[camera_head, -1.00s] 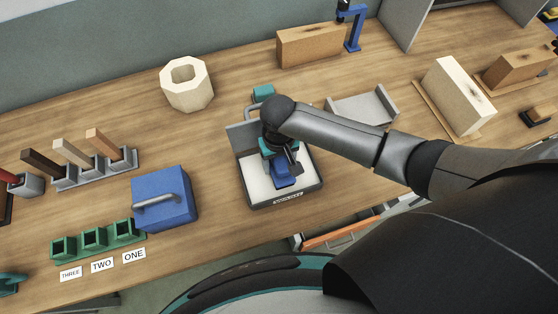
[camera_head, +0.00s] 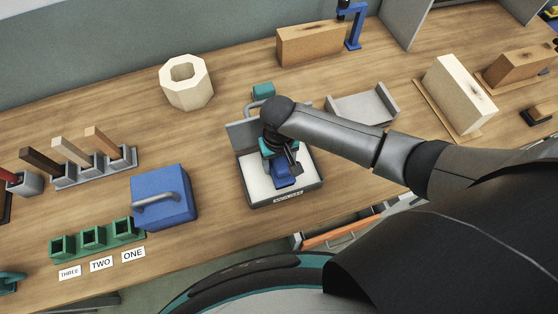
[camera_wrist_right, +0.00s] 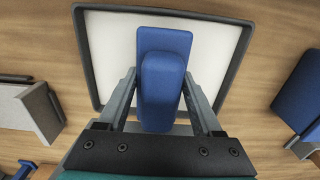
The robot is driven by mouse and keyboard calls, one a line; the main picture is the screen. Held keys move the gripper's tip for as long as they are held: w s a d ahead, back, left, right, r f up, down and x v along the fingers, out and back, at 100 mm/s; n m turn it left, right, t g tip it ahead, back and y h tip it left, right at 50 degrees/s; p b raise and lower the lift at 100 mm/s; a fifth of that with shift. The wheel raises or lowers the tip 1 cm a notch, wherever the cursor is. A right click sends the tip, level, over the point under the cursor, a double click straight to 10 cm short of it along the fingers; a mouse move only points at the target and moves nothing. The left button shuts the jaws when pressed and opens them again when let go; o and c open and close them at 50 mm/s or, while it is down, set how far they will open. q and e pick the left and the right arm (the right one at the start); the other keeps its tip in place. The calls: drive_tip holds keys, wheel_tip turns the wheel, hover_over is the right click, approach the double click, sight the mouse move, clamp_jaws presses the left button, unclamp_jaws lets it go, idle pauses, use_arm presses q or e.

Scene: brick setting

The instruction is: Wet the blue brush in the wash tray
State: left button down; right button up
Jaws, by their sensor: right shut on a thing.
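The wash tray (camera_head: 313,183) is a dark-rimmed tray with a pale, whitish inside and a small label on its front, too small to read. It also shows in the right wrist view (camera_wrist_right: 236,60). My right gripper (camera_head: 284,165) is over the tray, pointing down. It is shut on the blue brush (camera_head: 283,181), whose blue block sits between the two fingers in the right wrist view (camera_wrist_right: 162,90). The brush is above the pale inside of the tray. I cannot tell whether its underside touches the bottom. My left gripper is not in view.
A blue box with a grey handle (camera_head: 165,198) stands left of the tray, with green holders (camera_head: 93,238) and labels in front. A grey cradle (camera_head: 362,108) is to the right.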

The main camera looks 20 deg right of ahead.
drive_tip(key=shift+s+f+p, duration=0.1)
drive_tip(key=shift+s+p, duration=0.05)
drive_tip(key=shift+p, duration=0.2)
idle(1.4)
wheel_tip(320, 180, up, 5)
drive_tip(key=p, duration=0.5)
drive_tip(key=shift+p, duration=0.4)
drive_tip(key=shift+r, duration=1.1)
